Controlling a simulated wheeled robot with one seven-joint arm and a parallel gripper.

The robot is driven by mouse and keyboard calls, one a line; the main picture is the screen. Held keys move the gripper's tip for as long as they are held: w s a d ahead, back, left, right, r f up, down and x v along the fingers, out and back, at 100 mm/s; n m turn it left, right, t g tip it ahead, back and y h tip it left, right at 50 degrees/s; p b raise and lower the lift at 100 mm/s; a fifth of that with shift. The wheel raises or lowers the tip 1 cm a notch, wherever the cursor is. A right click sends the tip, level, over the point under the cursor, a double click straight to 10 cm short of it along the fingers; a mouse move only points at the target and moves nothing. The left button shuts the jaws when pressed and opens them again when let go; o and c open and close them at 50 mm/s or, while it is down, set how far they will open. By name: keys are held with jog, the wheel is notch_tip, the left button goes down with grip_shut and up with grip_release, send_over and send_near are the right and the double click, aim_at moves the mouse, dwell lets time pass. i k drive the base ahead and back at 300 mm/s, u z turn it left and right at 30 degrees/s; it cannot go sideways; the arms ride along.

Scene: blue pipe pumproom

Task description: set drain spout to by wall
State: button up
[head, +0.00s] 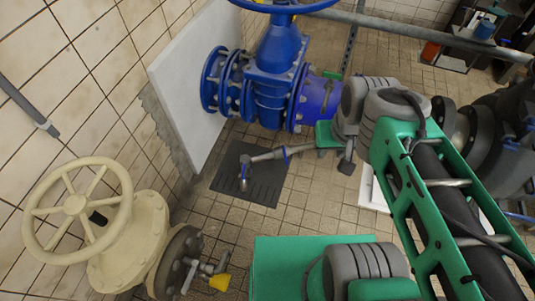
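A grey, bent pipe that looks like the drain spout (265,156) has a blue ring near its right part. It runs left from beside my gripper, and its end turns down over a dark grey ribbed floor plate (232,187). My gripper (338,157) is at the right end of this pipe, below the blue valve. Its wrist and arm hide part of it, so I cannot tell whether its fingers touch the pipe or how far apart they are. The tiled wall (100,75) is at the left, with a pale panel (190,80) behind the blue valve.
A large blue valve (272,85) with a handwheel stands above the spout. A cream handwheel valve (75,205) with a small yellow-handled tap (220,282) is at the lower left. Dark pipework (495,125) is at the right. Tiled floor (315,205) lies clear in the middle.

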aim_at(245, 160)
jog(key=z, duration=0.15)
jog(key=i, duration=0.85)
jog(key=u, duration=0.85)
jog(key=i, duration=0.5)
jog(key=u, duration=0.5)
